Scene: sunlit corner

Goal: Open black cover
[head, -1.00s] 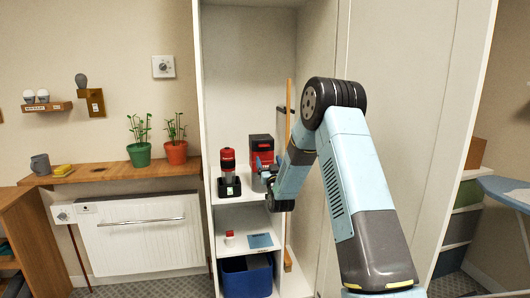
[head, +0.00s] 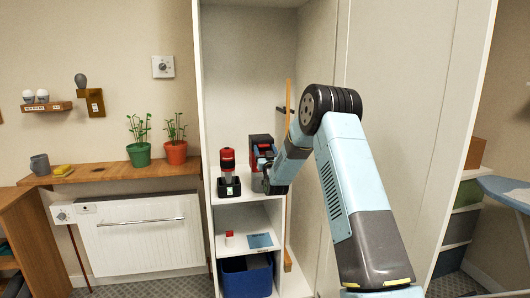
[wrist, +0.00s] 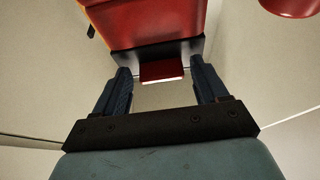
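A red box with black parts (head: 261,141) stands on the upper shelf of the open white cabinet. In the wrist view, the box's red body (wrist: 155,18) fills the top, with a black cover-like edge (wrist: 158,54) along its near side. A small red tab (wrist: 162,71) sticks out below that edge. My gripper (wrist: 161,72) is open, its two dark fingers on either side of the tab with gaps visible between. In the head view my gripper (head: 266,163) is at the front of the box and hides its lower part. I cannot tell whether the fingers touch the black edge.
A red and black device (head: 228,160) stands on the shelf just left of my gripper. A lower shelf holds a small red-topped item (head: 229,237) and a blue card (head: 260,241). A blue bin (head: 246,281) sits below. The cabinet's side wall (head: 318,60) is close on the right.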

